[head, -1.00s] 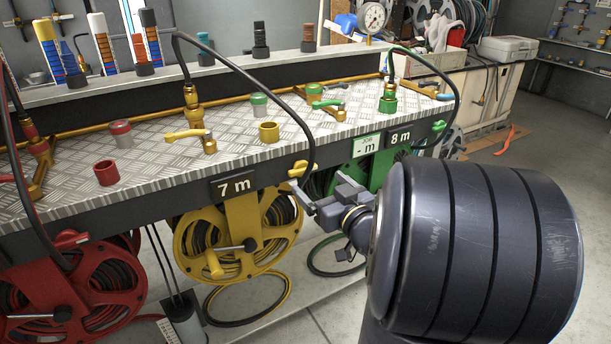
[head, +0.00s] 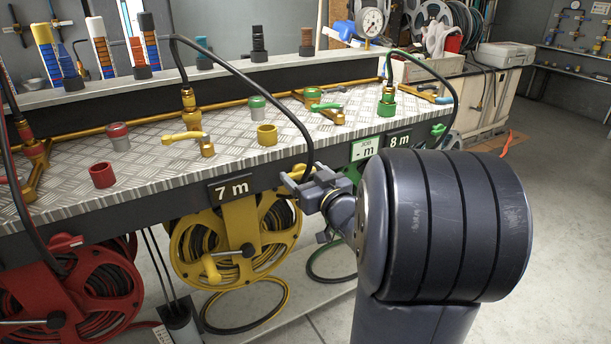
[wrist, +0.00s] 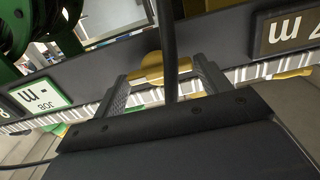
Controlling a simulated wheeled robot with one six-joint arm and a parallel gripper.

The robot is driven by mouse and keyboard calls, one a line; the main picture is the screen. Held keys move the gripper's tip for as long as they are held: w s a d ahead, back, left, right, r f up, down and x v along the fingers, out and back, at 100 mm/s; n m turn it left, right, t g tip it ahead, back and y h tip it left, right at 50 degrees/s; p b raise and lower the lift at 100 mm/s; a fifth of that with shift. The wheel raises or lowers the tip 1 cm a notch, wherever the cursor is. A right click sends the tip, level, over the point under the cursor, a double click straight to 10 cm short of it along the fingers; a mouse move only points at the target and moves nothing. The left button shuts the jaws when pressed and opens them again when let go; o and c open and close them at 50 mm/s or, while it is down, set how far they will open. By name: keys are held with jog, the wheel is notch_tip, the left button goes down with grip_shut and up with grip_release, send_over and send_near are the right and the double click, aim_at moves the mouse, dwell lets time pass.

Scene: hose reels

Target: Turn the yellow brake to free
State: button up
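The yellow brake (head: 298,171) sits on the bench's front face, right of the 7 m sign. In the head view my gripper (head: 296,181) is in front of it and hides most of it. In the wrist view the brake (wrist: 146,72) is a rounded yellow knob with a bar, lying between the two spread fingers of my gripper (wrist: 160,72). A black hose crosses in front of the knob in the wrist view. The yellow reel (head: 195,246) hangs below.
The black hose (head: 262,88) arcs down close to my gripper. A yellow valve lever (head: 185,137) stands on the bench top. The green brake (head: 438,130) is to the right, the red brake (head: 64,241) to the left. Open floor (head: 565,180) lies at right.

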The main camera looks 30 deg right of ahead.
jog(key=c, duration=0.6)
jog(key=shift+n, duration=0.3)
jog(key=n+b, duration=0.3)
jog(key=shift+a+f+n, duration=0.1)
jog(key=shift+f+n, duration=0.05)
jog(key=shift+n, duration=0.25)
jog(key=n+b, duration=0.2)
jog(key=n, duration=0.1)
jog(key=shift+n, duration=0.3)
jog(key=n+b, duration=0.3)
jog(key=n, duration=0.2)
jog(key=shift+a+f, duration=0.1)
jog(key=shift+f, duration=0.05)
jog(key=shift+n+b, duration=1.4)
jog(key=shift+n, duration=1)
jog(key=o, duration=1)
